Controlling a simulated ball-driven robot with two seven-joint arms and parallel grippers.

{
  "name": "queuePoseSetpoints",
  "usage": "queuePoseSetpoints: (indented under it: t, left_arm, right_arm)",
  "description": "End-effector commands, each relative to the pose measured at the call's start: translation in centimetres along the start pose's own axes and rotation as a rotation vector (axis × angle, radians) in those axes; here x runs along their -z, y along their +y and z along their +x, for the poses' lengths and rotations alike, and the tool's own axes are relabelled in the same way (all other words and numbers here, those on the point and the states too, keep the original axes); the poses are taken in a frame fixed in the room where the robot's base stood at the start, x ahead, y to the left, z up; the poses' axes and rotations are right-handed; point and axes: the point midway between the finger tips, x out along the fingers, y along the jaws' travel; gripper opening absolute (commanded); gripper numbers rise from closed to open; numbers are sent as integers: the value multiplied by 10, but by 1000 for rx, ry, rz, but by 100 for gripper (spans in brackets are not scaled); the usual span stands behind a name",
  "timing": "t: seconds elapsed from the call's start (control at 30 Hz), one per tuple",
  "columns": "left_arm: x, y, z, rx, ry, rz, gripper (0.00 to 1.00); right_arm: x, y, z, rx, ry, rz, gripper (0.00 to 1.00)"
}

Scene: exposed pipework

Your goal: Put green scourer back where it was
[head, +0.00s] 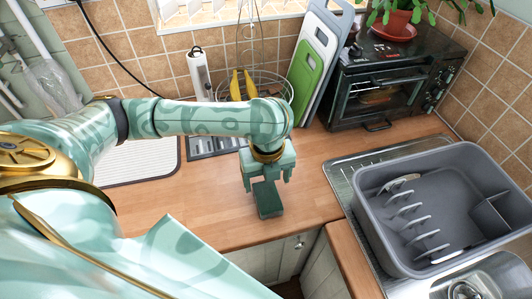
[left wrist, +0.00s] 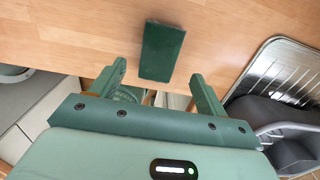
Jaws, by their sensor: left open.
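The green scourer (head: 268,203) is a dark green rectangular block on the wooden worktop, near its front edge in the head view. In the left wrist view the scourer (left wrist: 162,52) lies just beyond the fingertips, in line with the gap between them. My left gripper (head: 267,182) points down over the scourer, with its fingers apart. The left wrist view shows the open fingers (left wrist: 158,77) with nothing between them. The fingers do not appear to grip the scourer. My right gripper is not visible.
A grey dish rack (head: 440,200) sits by the metal sink (head: 345,168) on the right. A toaster oven (head: 390,85), chopping boards (head: 310,65) and a wire fruit basket (head: 270,82) with bananas stand at the back. The worktop (head: 315,185) beside the scourer is clear.

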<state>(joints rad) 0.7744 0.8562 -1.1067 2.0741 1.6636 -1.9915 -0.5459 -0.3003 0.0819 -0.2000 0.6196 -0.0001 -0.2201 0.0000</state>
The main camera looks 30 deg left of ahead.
Motion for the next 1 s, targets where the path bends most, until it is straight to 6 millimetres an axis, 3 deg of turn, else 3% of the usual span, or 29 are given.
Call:
queuePoseSetpoints:
  t: [0.03,0.23,0.87,1.0]
  left_arm:
    - [-1,0,-17,3,-4,1,75]
    - [0,0,-45,0,-1,1,75]
    - [0,0,-50,-2,1,0,75]
    - [0,0,-69,3,-3,0,75]
  right_arm:
    - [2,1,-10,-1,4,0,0]
    - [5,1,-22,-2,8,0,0]
    - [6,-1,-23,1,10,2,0]
    - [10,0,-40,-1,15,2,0]
